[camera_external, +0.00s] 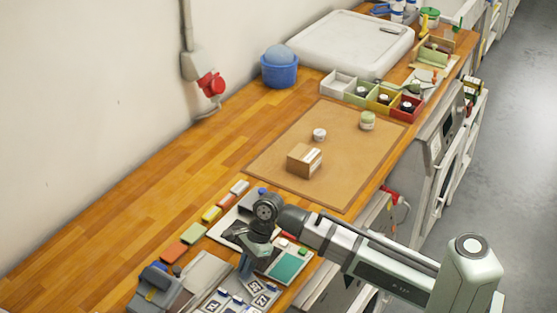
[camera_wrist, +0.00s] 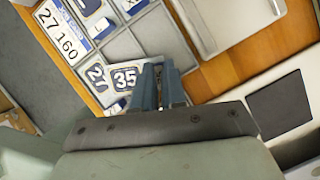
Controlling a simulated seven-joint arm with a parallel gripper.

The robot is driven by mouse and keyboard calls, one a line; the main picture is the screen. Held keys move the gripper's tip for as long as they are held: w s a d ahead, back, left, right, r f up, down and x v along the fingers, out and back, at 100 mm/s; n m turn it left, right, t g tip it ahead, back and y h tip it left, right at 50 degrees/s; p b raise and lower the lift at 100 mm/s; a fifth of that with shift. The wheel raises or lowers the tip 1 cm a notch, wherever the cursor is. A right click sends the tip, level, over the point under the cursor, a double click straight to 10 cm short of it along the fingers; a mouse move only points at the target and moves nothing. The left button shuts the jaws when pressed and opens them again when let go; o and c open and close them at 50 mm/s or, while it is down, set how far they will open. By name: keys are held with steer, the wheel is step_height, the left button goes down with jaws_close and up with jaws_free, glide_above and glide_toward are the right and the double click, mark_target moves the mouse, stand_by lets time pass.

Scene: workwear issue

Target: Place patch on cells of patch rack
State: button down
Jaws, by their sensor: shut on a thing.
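The grey patch rack (camera_external: 213,302) is at the bottom of the external view, partly cut off. In the wrist view its bare grey cells (camera_wrist: 160,32) lie ahead of my gripper. Several blue-and-white patches lie in it at the upper left, one near the top (camera_wrist: 103,27). A patch marked 35 (camera_wrist: 125,78) shows just left of my fingertips. My gripper (camera_wrist: 160,70) is shut on a patch, mostly hidden between the blue-grey fingers. I cannot tell whether the 35 patch is the held one. In the external view my gripper (camera_external: 246,268) points down beside the rack.
A white label reading 27 160 (camera_wrist: 61,33) is beside the cells. A teal-and-white panel (camera_external: 286,266) lies right of my gripper. Several coloured blocks (camera_external: 212,214) line the bench to the left. A cardboard box (camera_external: 304,161) stands on a brown mat (camera_external: 272,166); bare wood lies left of the mat.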

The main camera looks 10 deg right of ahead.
steer(key=shift+f, duration=0.3)
stand_by(0.5)
steer(key=c, duration=1.1)
jaws_free()
